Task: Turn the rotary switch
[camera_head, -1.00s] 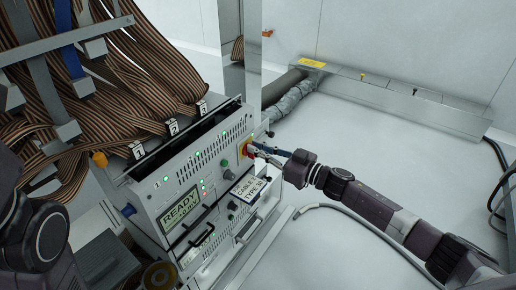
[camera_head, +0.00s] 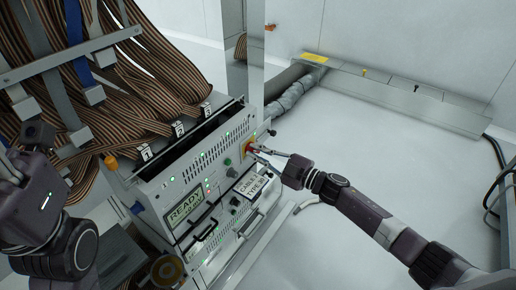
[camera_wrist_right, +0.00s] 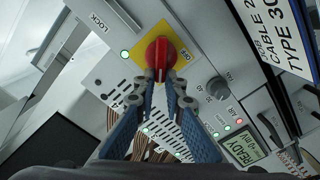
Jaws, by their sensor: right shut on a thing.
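The rotary switch (camera_wrist_right: 160,52) is a red knob on a yellow plate, on the grey front panel of the test handler. In the head view the switch (camera_head: 249,149) sits at the panel's upper right, partly hidden by the gripper. My right gripper (camera_wrist_right: 161,82) is shut on the knob, with a fingertip on either side of its handle in the wrist view. In the head view my right gripper (camera_head: 257,149) reaches the switch from the right. My left gripper (camera_head: 10,168) is at the left edge, cut off by the frame, away from the switch.
Ribbon cables (camera_head: 120,90) crowd the upper left. A metal post (camera_head: 236,60) stands behind the handler.

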